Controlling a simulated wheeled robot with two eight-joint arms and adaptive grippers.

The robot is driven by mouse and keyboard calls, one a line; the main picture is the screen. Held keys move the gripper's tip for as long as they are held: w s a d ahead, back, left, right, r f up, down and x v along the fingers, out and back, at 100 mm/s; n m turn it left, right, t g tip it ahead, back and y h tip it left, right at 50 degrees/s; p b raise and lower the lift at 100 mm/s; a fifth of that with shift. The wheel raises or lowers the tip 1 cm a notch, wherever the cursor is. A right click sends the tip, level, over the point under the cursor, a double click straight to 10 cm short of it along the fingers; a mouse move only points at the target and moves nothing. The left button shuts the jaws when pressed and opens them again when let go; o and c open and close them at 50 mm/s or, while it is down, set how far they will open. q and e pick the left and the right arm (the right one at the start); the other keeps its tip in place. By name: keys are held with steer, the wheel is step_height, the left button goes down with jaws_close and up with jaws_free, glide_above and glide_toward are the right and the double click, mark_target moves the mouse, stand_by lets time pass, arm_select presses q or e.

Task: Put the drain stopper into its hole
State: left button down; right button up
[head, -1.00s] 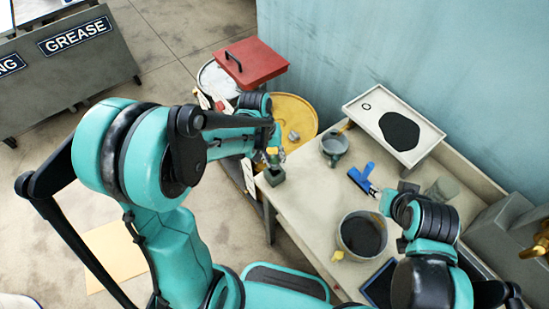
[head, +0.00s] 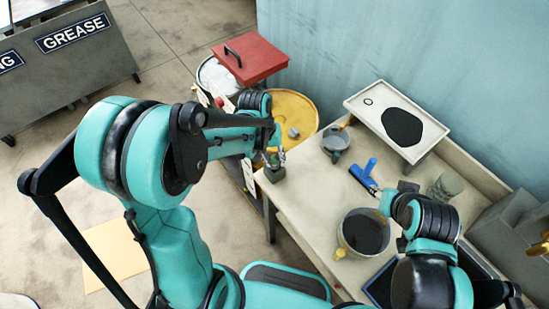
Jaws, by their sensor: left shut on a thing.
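My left gripper (head: 273,153) hangs over the table's left corner, just above a small dark grey-green block (head: 275,174). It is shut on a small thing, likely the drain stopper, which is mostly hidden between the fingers. I cannot tell whether that thing touches the block. A small dark ring (head: 368,101), which looks like the drain hole, shows near the left corner of the raised white tray (head: 433,132). My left gripper is well left of and below the tray in the picture. My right gripper (head: 393,200) is over the table's right part, its fingers mostly hidden by its own wrist.
A yellow drum (head: 300,105) and red lid (head: 250,62) are behind. The table's left middle is clear.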

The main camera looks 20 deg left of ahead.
arm_select(q)
steer(key=shift+f, duration=0.4)
steer(key=c, duration=1.1)
jaws_free()
step_height(320, 180, up, 12)
steer(key=a, duration=0.2)
steer(key=shift+s+a, duration=0.15)
steer(key=shift+s, duration=0.1)
steer(key=shift+s+f, duration=0.1)
steer(key=shift+f, duration=0.05)
